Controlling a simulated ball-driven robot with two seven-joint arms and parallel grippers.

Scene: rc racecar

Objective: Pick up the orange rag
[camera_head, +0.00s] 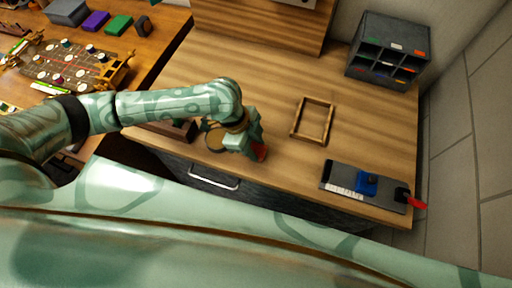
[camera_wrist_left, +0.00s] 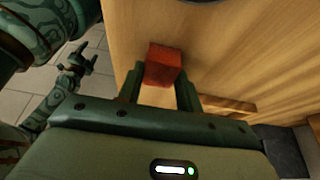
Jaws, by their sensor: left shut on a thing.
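The orange rag (camera_wrist_left: 163,65) looks like a small red-orange block in the left wrist view, between the two fingers of my left gripper (camera_wrist_left: 160,92). My left gripper is shut on it. In the head view my left gripper (camera_head: 255,148) is over the front part of the wooden worktop, and a bit of the orange rag (camera_head: 261,153) shows beside its fingertips. I cannot tell whether the rag touches the worktop. A small dark claw, seemingly my right gripper (camera_wrist_left: 78,60), shows at the left of the left wrist view; its opening is unclear.
On the worktop (camera_head: 280,85) stand an empty wooden frame (camera_head: 313,120), a grey organizer (camera_head: 388,50) at the back right, and a grey tray (camera_head: 385,190) with a blue item. A cluttered table (camera_head: 165,35) is at the left.

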